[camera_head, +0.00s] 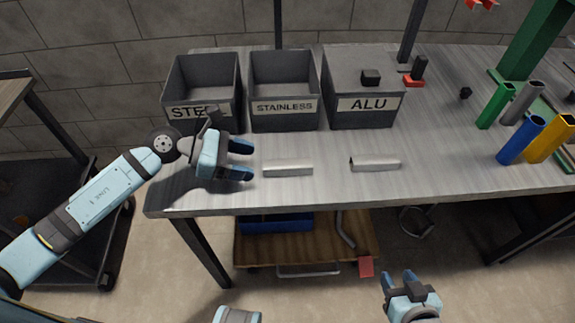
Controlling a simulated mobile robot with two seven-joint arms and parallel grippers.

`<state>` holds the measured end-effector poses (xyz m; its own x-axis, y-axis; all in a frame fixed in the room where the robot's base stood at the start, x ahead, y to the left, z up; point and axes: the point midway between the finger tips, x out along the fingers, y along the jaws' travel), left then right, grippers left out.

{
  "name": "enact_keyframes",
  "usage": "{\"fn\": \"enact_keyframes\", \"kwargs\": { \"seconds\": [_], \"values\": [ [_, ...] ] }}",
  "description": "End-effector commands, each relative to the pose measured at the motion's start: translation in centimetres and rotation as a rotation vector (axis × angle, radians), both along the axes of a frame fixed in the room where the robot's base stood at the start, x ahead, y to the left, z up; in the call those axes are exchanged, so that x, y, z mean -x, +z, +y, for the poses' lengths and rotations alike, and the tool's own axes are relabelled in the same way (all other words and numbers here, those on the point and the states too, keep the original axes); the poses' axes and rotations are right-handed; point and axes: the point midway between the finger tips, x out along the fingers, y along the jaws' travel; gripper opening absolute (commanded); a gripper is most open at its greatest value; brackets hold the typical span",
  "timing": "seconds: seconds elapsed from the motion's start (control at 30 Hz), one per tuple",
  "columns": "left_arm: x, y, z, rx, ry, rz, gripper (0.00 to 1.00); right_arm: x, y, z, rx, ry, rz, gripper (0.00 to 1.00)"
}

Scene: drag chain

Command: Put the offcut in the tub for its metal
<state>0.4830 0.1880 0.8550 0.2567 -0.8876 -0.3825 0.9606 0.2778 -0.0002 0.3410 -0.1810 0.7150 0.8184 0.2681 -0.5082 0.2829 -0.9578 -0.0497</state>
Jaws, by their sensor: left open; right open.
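Two short silvery metal pieces lie apart on the table: a left piece (287,168) and a right piece (376,163) with a dark open-looking left end. I cannot tell their metals. Behind them stand three dark grey tubs: an open STEEL tub (203,121), an open, empty-looking STAINLESS tub (284,119), and an ALU tub (362,117) closed by a lid with a dark knob (370,77). My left gripper (243,160) is open and empty, just left of the left piece, in front of the STEEL tub. My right gripper (398,278) is open and empty, low in front of the table.
Green, grey, blue (521,140) and yellow tubes stand at the table's right near a green post (530,45). The front table strip is clear. A wooden cart (305,252) stands below the table.

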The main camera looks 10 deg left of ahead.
Motion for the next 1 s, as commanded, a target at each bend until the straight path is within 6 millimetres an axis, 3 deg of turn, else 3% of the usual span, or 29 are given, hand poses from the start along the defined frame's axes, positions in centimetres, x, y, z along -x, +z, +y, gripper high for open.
{"fn": "enact_keyframes", "kwargs": {
  "seconds": [0.4, 0.7, 0.93, 1.0],
  "values": [
    [-1.7, -2.5, -3.9, 0.002, 0.000, -0.001, 0.62, 0.0, -0.1, 0.2, -0.006, 0.000, -0.001, 0.43],
    [-1.9, -2.7, -4.4, 0.000, 0.000, 0.000, 0.62, 0.0, 0.0, 0.2, -0.006, 0.000, -0.002, 0.43],
    [-1.9, -2.7, -4.4, 0.000, 0.000, 0.000, 0.11, 0.0, 0.0, 0.2, -0.007, 0.001, -0.003, 0.43],
    [-1.9, -2.7, -4.4, 0.000, 0.000, 0.000, 0.01, 0.0, 0.0, 0.2, -0.007, 0.001, -0.003, 0.43]
  ]
}}
